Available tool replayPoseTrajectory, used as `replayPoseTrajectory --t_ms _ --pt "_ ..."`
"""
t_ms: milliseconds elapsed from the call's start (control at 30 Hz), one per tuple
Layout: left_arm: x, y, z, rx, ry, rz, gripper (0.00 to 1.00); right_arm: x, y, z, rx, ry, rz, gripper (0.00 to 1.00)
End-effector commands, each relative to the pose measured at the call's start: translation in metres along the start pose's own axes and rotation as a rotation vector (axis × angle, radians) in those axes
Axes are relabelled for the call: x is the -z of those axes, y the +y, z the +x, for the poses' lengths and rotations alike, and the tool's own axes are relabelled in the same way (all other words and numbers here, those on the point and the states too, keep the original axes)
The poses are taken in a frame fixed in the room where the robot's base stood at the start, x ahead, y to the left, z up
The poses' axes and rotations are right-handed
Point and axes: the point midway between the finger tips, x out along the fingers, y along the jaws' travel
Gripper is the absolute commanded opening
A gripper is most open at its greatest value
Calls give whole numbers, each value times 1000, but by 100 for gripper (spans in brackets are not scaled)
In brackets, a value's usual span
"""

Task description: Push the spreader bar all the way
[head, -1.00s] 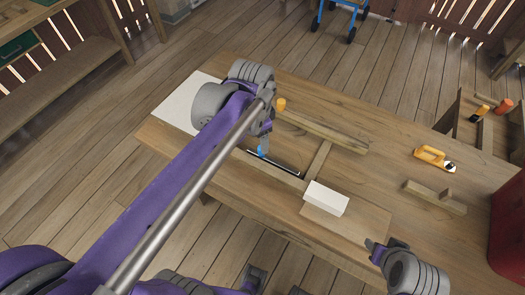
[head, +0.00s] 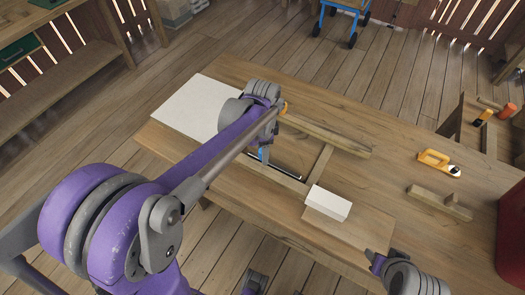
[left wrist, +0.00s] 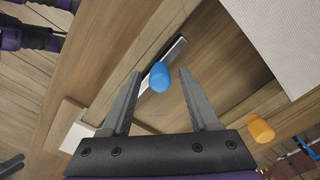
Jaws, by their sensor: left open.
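A slim metal strip (head: 286,171) lies on the workbench between wooden rails; it also shows in the left wrist view (left wrist: 177,50). A blue knob (left wrist: 160,77) stands at this strip. I cannot tell for sure which part is the spreader bar; the knob may belong to it. My left gripper (left wrist: 158,85) is open, with the blue knob between its fingers in the picture and a visible gap on each side. In the head view, my left wrist hides most of the knob. My right gripper (head: 375,262) is low at the bench's front edge; its jaws are unclear.
A yellow knob (left wrist: 261,131) stands beside the far rail (head: 325,134). A white block (head: 328,203) sits on a board right of the strip. A white sheet (head: 190,105) lies at the left. A yellow tool (head: 436,160) and wood pieces (head: 440,201) lie at the right.

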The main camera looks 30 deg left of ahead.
Motion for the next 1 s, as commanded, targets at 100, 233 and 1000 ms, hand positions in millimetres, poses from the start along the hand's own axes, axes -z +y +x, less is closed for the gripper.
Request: replayPoseTrajectory --t_ms 100,233,1000 --pt "0 0 6 0 0 0 61 0 0 0 0 0 0 50" --pt "0 0 7 0 0 0 61 0 0 0 0 0 0 50" --pt "0 0 7 0 0 6 0 0 0 0 0 0 0 50"
